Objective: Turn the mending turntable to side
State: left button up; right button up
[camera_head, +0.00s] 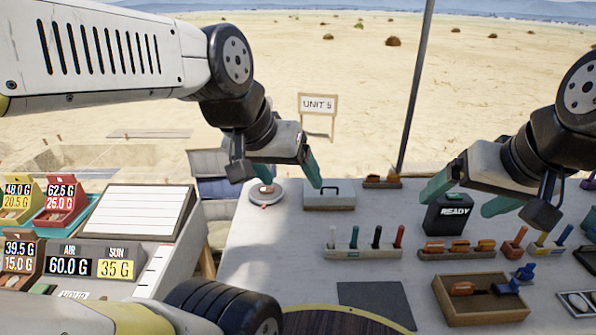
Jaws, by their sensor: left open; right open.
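A small round grey disc (265,194), which looks like the mending turntable, sits at the far left of the table. A small brownish piece is on it and a red mark shows at its front edge. My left gripper (288,176) is open and empty, with teal fingers. It appears just above and to the right of the disc, one finger overlapping the disc's back in the picture; I cannot tell whether they touch. My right gripper (468,197) is open at the right, its fingers to either side of the black READY box (448,217) in the picture.
A grey lidded box (329,199) stands right of the disc. Racks of coloured tools (364,253) and a wooden tray (482,312) fill the right side. A dark mat (376,304) and a dark yellow-rimmed round board (335,323) lie in front. The left-middle tabletop is clear.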

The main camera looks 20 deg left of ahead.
aim_at(255, 196)
jog(key=j+u, duration=0.3)
jog(key=u, duration=0.15)
jog(key=j+u, duration=0.3)
jog(key=u, duration=0.15)
jog(key=j+u, duration=0.3)
jog(key=u, duration=0.15)
